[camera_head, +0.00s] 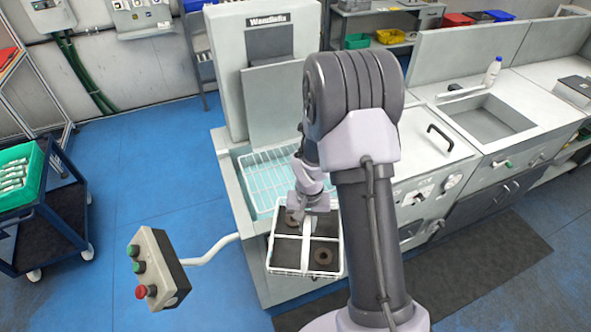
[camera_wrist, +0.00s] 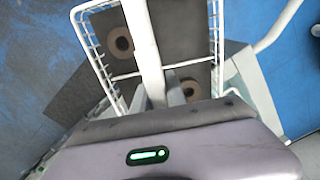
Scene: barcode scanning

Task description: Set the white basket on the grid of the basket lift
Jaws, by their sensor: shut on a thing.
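The white basket (camera_head: 307,270) hangs from my gripper (camera_head: 310,208) in front of the machine. It has white wire sides and dark compartments. Brown ring-shaped parts lie in it, one (camera_head: 322,256) at the front right and one at the back left, partly hidden by my gripper. My gripper is shut on the basket's middle bar (camera_wrist: 148,50); the wrist view shows the fingers (camera_wrist: 158,95) at that bar. The basket lift's white grid (camera_head: 262,182) lies behind and to the left of the basket, over a light blue basin. My arm hides its right part.
A control box (camera_head: 155,268) with green and red buttons stands at left on a white bent arm (camera_head: 212,250). The machine's tall back panel (camera_head: 262,80) rises behind the grid. A counter with a sink (camera_head: 490,122) is at right. A dark cart (camera_head: 45,225) stands far left.

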